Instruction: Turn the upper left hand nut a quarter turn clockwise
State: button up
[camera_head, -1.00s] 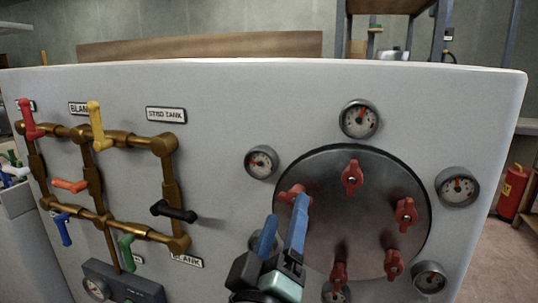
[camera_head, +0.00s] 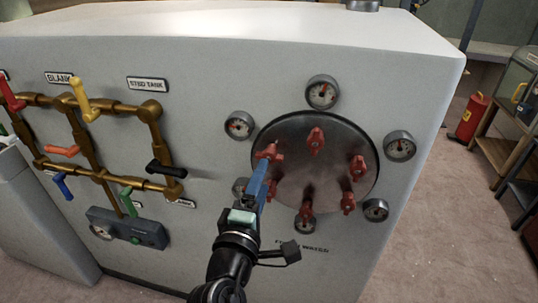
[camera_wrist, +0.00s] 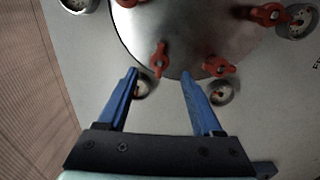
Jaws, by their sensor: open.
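The upper left nut is a red wing nut (camera_head: 269,152) on the round dark metal cover (camera_head: 290,131). In the wrist view the same nut (camera_wrist: 160,58) lies just beyond my fingertips, between their lines, with its wings roughly along the fingers. My gripper (camera_head: 265,172) reaches up from below left, and its blue fingers end close to the nut. Whether a finger touches the nut cannot be told. In the head view the fingers overlap and hide part of the cover's left edge.
Several other red wing nuts ring the cover, including a top one (camera_head: 316,139); a lower left one (camera_wrist: 220,67) shows in the wrist view. Round gauges (camera_head: 322,92) surround the cover. Brass pipes with coloured levers (camera_head: 82,98) stand out from the white panel (camera_head: 215,75) at left.

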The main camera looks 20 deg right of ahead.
aim_at(270, 159)
jog(key=x, duration=0.7)
jog(key=shift+w+d, duration=0.15)
jog(key=shift+w, duration=0.05)
grip_shut()
